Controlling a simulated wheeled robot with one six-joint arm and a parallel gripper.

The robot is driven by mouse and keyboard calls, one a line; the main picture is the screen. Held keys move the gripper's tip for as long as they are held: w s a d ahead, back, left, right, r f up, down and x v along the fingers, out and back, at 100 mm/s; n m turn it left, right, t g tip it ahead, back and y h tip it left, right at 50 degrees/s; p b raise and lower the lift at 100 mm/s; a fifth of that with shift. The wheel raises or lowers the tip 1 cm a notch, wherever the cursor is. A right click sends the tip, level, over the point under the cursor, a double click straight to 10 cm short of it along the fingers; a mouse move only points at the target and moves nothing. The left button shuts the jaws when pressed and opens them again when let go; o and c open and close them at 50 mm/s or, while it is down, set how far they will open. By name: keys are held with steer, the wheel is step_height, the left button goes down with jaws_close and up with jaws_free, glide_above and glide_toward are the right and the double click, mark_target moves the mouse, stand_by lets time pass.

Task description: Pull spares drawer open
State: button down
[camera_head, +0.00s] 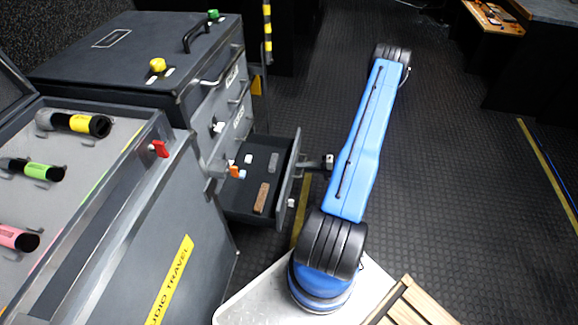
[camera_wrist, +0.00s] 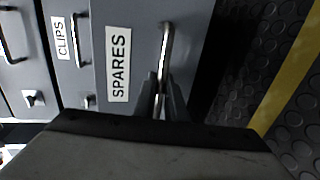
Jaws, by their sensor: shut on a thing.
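The spares drawer (camera_head: 289,190) stands pulled out from the dark grey cabinet in the head view, its inside showing. In the wrist view its grey front (camera_wrist: 190,30) carries a white SPARES label (camera_wrist: 118,65). Its metal bar handle (camera_wrist: 167,42) passes between the fingers of my gripper (camera_wrist: 161,98), which is shut on it. In the head view my gripper (camera_head: 326,162) is at the drawer's front, partly hidden by my blue arm. A brown block (camera_head: 262,197), a grey block and small white and orange pieces lie in the drawer.
A CLIPS drawer (camera_wrist: 58,38) is beside the spares drawer in the wrist view, shut. A wooden slatted thing (camera_head: 410,305) is at the bottom. The dark studded floor (camera_head: 455,190) to the right is clear.

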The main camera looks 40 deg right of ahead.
steer(key=shift+f+v, duration=0.2)
steer(key=shift+v, duration=0.8)
steer(key=shift+f+v, duration=0.25)
steer(key=shift+v, duration=0.75)
steer(key=c, duration=2.1)
jaws_free()
steer(key=shift+d, duration=0.1)
steer(key=shift+s, duration=0.1)
steer(key=v, duration=1.7)
steer(key=shift+s, duration=0.2)
steer(key=shift+w, duration=0.1)
